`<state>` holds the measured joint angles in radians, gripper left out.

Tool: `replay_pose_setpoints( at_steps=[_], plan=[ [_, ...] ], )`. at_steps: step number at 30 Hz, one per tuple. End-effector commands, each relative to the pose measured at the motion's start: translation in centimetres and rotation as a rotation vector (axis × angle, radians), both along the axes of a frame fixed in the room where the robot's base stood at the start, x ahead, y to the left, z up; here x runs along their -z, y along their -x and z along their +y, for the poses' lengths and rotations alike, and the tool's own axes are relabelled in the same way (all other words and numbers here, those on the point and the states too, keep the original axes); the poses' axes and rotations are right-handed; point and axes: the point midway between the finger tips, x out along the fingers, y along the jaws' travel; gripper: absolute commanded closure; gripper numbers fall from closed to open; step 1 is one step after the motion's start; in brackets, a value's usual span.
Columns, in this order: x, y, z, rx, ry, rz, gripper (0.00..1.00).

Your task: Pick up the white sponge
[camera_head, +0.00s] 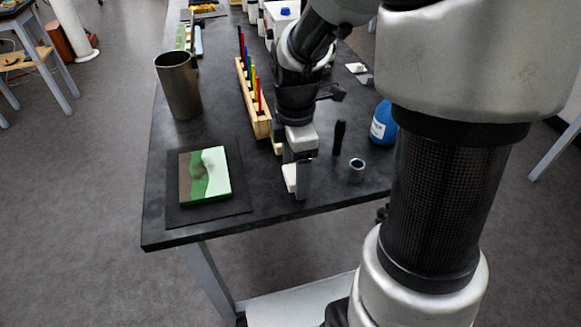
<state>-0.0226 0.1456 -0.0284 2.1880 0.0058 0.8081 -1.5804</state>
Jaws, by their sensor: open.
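My gripper (296,177) points down at the table's near side, in the middle of the camera_head view. A grey finger shows on its right side; the other finger is hard to make out. A small white block (289,178) shows at the left of that finger, close to the tabletop. It may be the white sponge, but I cannot tell it surely from a part of the gripper. Another small white piece (356,67) lies farther back on the table, beside a grey one. My jaws are open, and I see nothing clamped between them.
The dark table (270,205) holds a wooden rack (261,124) with coloured sticks, a metal cup (178,87), a green-and-white block (204,174) on a dark mat (236,202), a blue bottle (382,125) and a small metal ring or cup (357,170). My arm hides the table's right side.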

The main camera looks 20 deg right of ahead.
Motion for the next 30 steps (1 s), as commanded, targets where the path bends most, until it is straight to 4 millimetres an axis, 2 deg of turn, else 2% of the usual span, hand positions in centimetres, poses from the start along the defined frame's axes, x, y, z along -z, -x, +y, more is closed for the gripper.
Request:
replay_pose_setpoints(
  at_steps=[1, 6, 9, 17, 20, 30],
  plan=[
    [0.0, 0.0, 0.0, 0.0, 0.0, 0.0, 0.31],
    [0.0, 0.0, 0.0, 0.0, 0.0, 0.0, 0.6],
    [0.0, 0.0, 0.0, 0.0, 0.0, 0.0, 0.73],
    [-0.4, -0.1, 0.0, 0.0, 0.0, -0.001, 0.73],
    [-1.7, -0.1, 0.0, 0.0, 0.0, -0.003, 0.73],
    [-8.3, -0.1, 0.0, 0.0, 0.0, -0.004, 0.73]
  ],
)
